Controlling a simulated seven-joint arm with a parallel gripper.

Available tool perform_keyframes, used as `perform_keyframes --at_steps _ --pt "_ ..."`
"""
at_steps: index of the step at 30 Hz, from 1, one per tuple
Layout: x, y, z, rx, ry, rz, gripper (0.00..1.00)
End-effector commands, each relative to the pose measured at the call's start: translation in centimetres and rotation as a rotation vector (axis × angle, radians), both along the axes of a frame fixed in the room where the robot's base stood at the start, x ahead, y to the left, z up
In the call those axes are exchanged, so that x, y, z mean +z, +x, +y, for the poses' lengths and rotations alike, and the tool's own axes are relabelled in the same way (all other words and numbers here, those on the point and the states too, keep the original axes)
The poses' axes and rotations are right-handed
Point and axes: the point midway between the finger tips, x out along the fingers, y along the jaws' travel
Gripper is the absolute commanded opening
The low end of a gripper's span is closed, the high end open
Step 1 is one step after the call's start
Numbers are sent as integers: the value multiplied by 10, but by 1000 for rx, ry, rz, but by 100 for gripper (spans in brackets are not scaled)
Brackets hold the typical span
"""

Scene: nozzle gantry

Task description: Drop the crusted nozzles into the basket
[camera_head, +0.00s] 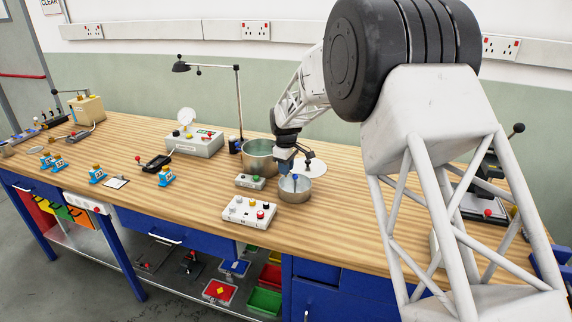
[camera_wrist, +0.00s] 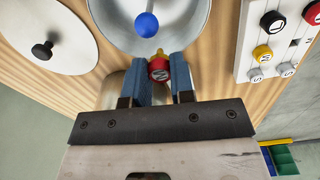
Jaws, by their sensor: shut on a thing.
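My gripper (camera_wrist: 163,77) is shut on a red-capped nozzle (camera_wrist: 159,71) with a brass tip and a letter on its cap. Whether it is crusted I cannot tell. In the head view my gripper (camera_head: 291,163) is above a small round steel vessel (camera_head: 294,191), with a blue ball (camera_head: 295,177) at it. The wrist view shows this vessel (camera_wrist: 197,32) just beyond the nozzle, with the blue ball (camera_wrist: 147,23) inside its outline. I cannot tell whether it is the basket. Several blue stands with orange-brown tops (camera_head: 97,175) stand to the left on the bench.
A larger steel pot (camera_head: 259,160) stands behind left of the small vessel. A white lid (camera_head: 313,168) with a black knob lies behind right. A button box (camera_head: 249,211) is in front left, a smaller one (camera_head: 250,182) behind it. A lamp (camera_head: 239,100) stands behind.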

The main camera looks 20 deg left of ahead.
Motion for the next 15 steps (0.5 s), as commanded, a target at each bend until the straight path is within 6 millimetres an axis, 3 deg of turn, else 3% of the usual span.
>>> perform_keyframes --at_steps 12,13,15 --pt "-2 0 0 0 0 0 0" --pt "-2 0 0 0 0 0 27" --pt "-2 0 0 0 0 0 38"
